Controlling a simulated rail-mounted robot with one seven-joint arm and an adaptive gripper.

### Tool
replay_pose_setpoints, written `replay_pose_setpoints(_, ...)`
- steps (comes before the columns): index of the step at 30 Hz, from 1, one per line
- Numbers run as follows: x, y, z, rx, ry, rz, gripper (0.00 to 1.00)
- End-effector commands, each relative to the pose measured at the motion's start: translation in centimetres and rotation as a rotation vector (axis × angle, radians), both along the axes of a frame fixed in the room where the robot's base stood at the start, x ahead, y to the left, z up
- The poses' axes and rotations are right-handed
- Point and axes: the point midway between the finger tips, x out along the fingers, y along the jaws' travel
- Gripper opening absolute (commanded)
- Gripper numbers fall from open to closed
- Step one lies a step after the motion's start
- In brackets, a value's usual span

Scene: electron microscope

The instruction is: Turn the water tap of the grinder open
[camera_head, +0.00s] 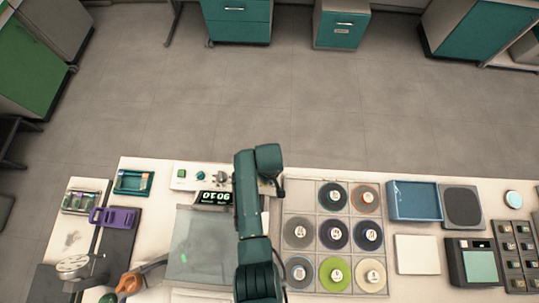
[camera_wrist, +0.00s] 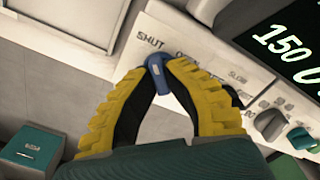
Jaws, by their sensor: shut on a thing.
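The water tap (camera_wrist: 156,68) shows in the wrist view as a small blue lever on the pale panel of the grinder (camera_wrist: 205,38). My gripper (camera_wrist: 159,78), with yellow ribbed fingers and black inner sides, is shut on the tap, one fingertip on each side. The word SHUT is printed up and left of the tap. More lettering to its right is partly hidden by the right finger. In the head view the grinder's control panel (camera_head: 184,184) is at the table's back edge, left of my arm, which hides the tap and my fingertips.
A lit display (camera_wrist: 290,45) and knobs (camera_wrist: 270,124) lie right of my gripper in the wrist view. In the head view, a tray of discs (camera_head: 316,215) stands close right of my arm. A blue tray (camera_head: 414,203) is farther right, a purple holder (camera_head: 113,217) at left.

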Motion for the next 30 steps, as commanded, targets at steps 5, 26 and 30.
replay_pose_setpoints(5,-0.14,0.00,-0.10,0.000,0.003,-0.088,0.00)
replay_pose_setpoints(26,-0.17,0.00,-0.18,0.000,0.003,-0.724,0.00)
replay_pose_setpoints(30,-0.19,0.00,-0.21,0.000,0.003,-0.857,0.00)
